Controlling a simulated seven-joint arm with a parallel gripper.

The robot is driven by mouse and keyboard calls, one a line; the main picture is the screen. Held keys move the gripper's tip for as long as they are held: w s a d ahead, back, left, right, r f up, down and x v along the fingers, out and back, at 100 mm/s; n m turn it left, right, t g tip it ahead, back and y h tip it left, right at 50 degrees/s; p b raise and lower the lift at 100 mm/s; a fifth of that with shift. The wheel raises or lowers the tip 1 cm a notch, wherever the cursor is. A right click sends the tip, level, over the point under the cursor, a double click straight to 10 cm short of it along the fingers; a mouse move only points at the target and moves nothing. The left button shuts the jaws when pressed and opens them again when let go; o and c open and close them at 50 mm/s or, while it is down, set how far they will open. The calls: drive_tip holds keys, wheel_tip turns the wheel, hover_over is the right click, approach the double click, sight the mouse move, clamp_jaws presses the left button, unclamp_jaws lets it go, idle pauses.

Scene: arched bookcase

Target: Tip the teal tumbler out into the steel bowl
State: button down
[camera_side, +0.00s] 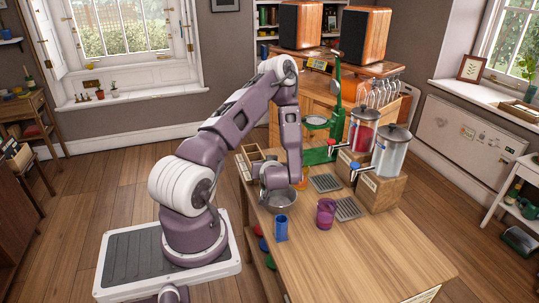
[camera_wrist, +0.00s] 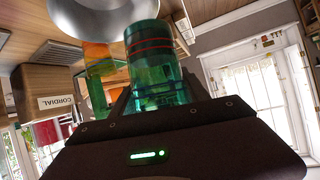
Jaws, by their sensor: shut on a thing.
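The teal tumbler (camera_wrist: 150,65), see-through with dark red bands, is held in my gripper (camera_wrist: 155,95); its fingers are partly hidden behind it. The wrist view is upside down, with the "CORDIAL" label inverted. The tumbler's far end points toward the steel bowl (camera_wrist: 100,15) and overlaps its edge in that view. I cannot tell whether anything is left in the tumbler or has come out. In the side view my gripper (camera_side: 279,180) is low over the back of the steel bowl (camera_side: 283,203). The tumbler is hidden there, and the bowl's inside is unclear.
A blue tumbler (camera_side: 280,229) and a purple tumbler (camera_side: 326,213) stand in front of the bowl. An orange tumbler (camera_side: 301,180) is close behind my gripper. Drink dispensers (camera_side: 391,153) on wooden boxes and a green press (camera_side: 337,112) stand beyond. The table's front right is clear.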

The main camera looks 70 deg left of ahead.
drive_tip(key=shift+w+r+m+g+y, duration=0.2)
drive_tip(key=shift+m+g+y, duration=0.1)
drive_tip(key=shift+m+g, duration=0.3)
drive_tip(key=m+g, duration=0.1)
drive_tip(key=m+g+y, duration=0.1)
drive_tip(key=shift+s+a+f+m, duration=0.1)
drive_tip(key=shift+s+a+m, duration=0.05)
drive_tip(key=shift+s+m, duration=0.2)
drive_tip(key=shift+f+m+g+y, duration=0.15)
drive_tip(key=shift+m+g+y, duration=0.25)
drive_tip(key=shift+m+g, duration=0.15)
drive_tip(key=m+g, duration=0.1)
drive_tip(key=f+m+y, duration=0.1)
drive_tip(key=m, duration=0.1)
drive_tip(key=shift+w+g+y, duration=0.15)
drive_tip(key=shift+g+y, duration=0.15)
drive_tip(key=shift+g, duration=0.05)
drive_tip(key=shift+f+m+g+y, duration=0.1)
drive_tip(key=shift+m+g+y, duration=0.3)
drive_tip(key=shift+m, duration=0.6)
drive_tip(key=shift+w+d+r+m+y, duration=0.3)
drive_tip(key=shift+w+m+y, duration=0.15)
drive_tip(key=shift+m, duration=0.35)
drive_tip(key=shift+w+r+m+y, duration=0.2)
drive_tip(key=shift+m+y, duration=0.15)
drive_tip(key=shift+m, duration=0.25)
drive_tip(key=shift+w+r+m+y, duration=0.15)
drive_tip(key=shift+m+y, duration=0.15)
drive_tip(key=shift+m, duration=0.3)
drive_tip(key=shift+s, duration=0.1)
